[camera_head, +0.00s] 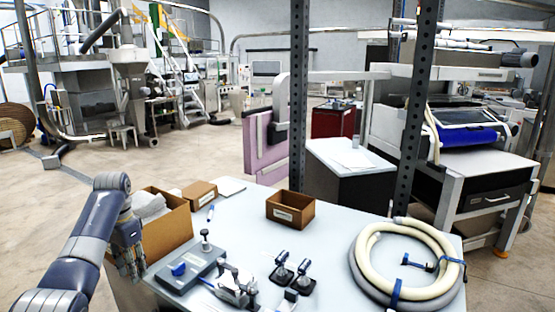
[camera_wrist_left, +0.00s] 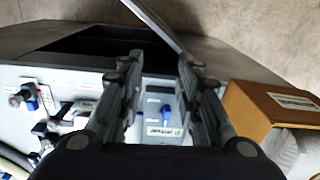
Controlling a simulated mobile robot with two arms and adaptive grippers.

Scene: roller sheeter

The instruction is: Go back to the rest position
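My left arm comes in from the left in the head view, and my left gripper (camera_head: 130,264) points down beside the table's left edge, in front of the cardboard box (camera_head: 166,232). In the left wrist view the two fingers of my left gripper (camera_wrist_left: 158,66) stand apart with nothing held between them. Behind the fingers lies the grey device with a blue knob (camera_wrist_left: 166,114), which also shows on the table in the head view (camera_head: 190,268). My right gripper does not show in either view.
The light table (camera_head: 335,230) carries a small brown bin (camera_head: 290,209), a coiled hose (camera_head: 362,270), black clamps (camera_head: 292,272) and a metal fixture (camera_head: 238,287). Dark perforated posts (camera_head: 414,110) rise at the table's far side. The table's middle is mostly clear.

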